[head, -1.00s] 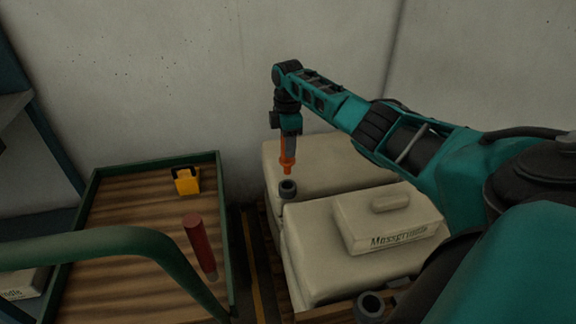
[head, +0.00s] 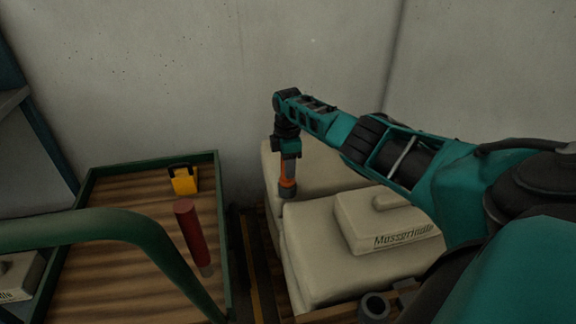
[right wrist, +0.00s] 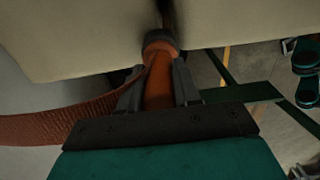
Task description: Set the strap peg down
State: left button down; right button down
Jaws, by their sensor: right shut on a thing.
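The orange strap peg (head: 287,182) is upright in my right gripper (head: 290,165), at the left edge of the pale sacks. Its lower end meets a dark ring-shaped socket (head: 286,193). In the right wrist view the fingers are shut on the peg (right wrist: 159,92), and its far end reaches the dark ring (right wrist: 158,39). How deep the end sits in the ring is hidden. A reddish-brown strap (right wrist: 75,122) runs from the peg to the left. My left gripper is not in view.
Pale sacks (head: 325,256) lie beside the ring, with a smaller lettered sack (head: 385,224) on top. A second dark socket (head: 374,307) is at the front.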

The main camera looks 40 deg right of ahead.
jog(key=c, duration=0.8)
grip_release()
jog(key=shift+f, duration=0.1)
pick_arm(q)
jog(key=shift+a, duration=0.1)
pick_arm(e)
jog(key=shift+r+p, duration=0.35)
jog(key=shift+r, duration=0.05)
notch_tip(320, 180, up, 11)
jog(key=p, duration=0.4)
jog(key=shift+f, duration=0.1)
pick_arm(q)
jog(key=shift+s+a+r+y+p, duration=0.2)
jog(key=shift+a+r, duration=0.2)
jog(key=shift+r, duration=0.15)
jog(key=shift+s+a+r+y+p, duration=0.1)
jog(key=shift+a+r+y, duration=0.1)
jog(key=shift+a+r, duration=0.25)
pick_arm(e)
jog(key=shift+r, duration=0.4)
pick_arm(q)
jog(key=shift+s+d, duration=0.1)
pick_arm(e)
jog(key=shift+s+f, duration=0.1)
